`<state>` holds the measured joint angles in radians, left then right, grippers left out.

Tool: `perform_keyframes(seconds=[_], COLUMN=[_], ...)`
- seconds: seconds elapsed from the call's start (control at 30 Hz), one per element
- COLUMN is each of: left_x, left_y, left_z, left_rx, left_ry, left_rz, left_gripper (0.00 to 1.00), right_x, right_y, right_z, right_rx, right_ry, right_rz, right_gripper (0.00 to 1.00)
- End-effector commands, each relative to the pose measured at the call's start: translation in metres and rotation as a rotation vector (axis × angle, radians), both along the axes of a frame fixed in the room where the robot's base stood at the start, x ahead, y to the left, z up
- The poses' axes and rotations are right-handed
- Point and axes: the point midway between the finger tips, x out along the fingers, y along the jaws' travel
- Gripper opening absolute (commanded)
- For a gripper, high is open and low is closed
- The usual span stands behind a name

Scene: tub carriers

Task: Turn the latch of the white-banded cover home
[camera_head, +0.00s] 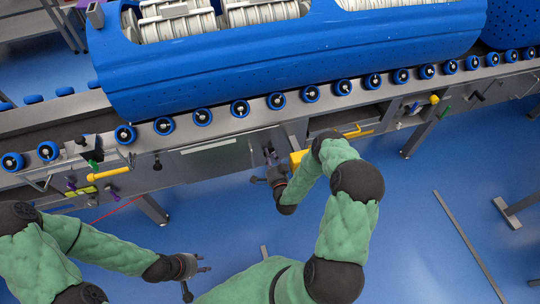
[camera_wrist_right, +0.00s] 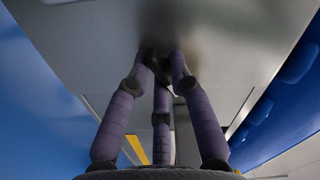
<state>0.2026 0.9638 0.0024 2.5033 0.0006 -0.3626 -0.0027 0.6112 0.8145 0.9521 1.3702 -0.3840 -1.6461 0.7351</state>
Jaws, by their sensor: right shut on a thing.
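The white-banded cover (camera_head: 215,158) is a grey panel in the side of the conveyor frame, with a pale strip along its upper edge. My right gripper (camera_head: 270,158) is at the frame just right of this cover. In the right wrist view its purple fingers (camera_wrist_right: 160,60) come together on a small dark part against a grey surface. The fingers hide most of that part, which appears to be the latch, and its angle cannot be told. My left gripper (camera_head: 200,279) is open and empty, low over the blue floor, away from the frame.
A large blue tub (camera_head: 290,60) with white ribbed contents lies above a row of blue rollers (camera_head: 240,109). Yellow handles (camera_head: 108,174) and small levers stick out along the frame. The blue floor (camera_head: 410,215) in front is mostly clear.

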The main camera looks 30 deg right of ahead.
Motion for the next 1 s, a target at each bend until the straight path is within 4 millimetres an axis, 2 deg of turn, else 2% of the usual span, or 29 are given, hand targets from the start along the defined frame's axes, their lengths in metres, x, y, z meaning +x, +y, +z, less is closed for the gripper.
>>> perform_keyframes(seconds=[0.03, 0.5, 1.0], left_x=[0.0, 0.0, 0.0], left_y=[0.0, 0.0, -0.0001], left_z=[0.0003, 0.0004, 0.0004], left_rx=[0.0, 0.0, 0.0], left_ry=[0.0, 0.0, 0.0], left_rz=[0.0, 0.0, 0.0], left_gripper=[0.39, 0.39, 0.39], right_x=[0.0013, 0.0022, 0.0029], right_y=[0.0054, 0.0054, 0.0045], right_z=[0.0021, 0.0051, 0.0068], right_rx=[0.042, 0.385, 0.496], right_ry=[-0.014, -0.1, -0.13], right_rz=[0.014, 0.014, 0.014], right_gripper=[0.0, 0.0, 0.0])
